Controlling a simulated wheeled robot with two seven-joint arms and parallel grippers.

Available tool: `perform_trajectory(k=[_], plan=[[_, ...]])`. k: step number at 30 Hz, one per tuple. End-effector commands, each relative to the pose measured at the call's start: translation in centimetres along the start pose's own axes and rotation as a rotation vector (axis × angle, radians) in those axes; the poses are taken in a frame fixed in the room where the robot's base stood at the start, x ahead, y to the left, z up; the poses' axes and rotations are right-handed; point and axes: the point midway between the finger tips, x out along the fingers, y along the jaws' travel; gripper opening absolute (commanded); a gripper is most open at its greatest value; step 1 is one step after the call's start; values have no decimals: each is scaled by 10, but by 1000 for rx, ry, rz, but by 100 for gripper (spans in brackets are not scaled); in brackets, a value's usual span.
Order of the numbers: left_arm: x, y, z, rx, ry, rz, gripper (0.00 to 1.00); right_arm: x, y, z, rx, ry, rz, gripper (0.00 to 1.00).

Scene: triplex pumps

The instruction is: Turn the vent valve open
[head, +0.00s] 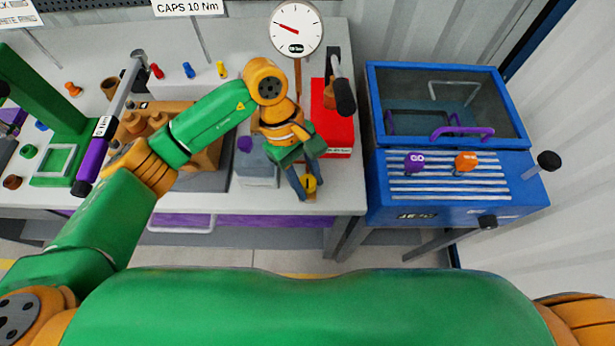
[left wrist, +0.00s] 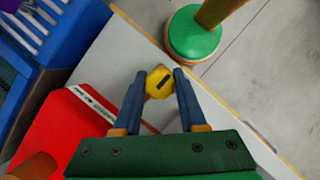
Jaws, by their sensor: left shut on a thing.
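The vent valve shows as a small yellow knob (head: 309,183) near the front edge of the grey bench. In the left wrist view the yellow knob (left wrist: 159,83) has a dark slot-like mark on its face. My left gripper (head: 307,188) points down at it, with its two dark blue fingers on either side of the knob. In the left wrist view the fingertips (left wrist: 158,78) are closed against the knob's sides. The knob's lower part and stem are hidden. My right gripper is in neither view.
A red box (head: 340,140) with a black-handled lever (head: 344,97) stands just behind and right of the knob. A white dial gauge (head: 297,28) stands behind. A grey block (head: 257,170) is left of the gripper. A blue washer-like cabinet (head: 440,206) stands at the right.

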Motion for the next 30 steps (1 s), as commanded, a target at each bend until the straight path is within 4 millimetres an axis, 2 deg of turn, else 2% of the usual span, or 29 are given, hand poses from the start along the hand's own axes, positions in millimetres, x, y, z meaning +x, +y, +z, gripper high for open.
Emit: perform_trajectory(k=[11,30], plan=[[4,0,-2,-165,2,71,0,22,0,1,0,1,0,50],[5,0,-2,-717,1,305,0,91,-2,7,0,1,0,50]])
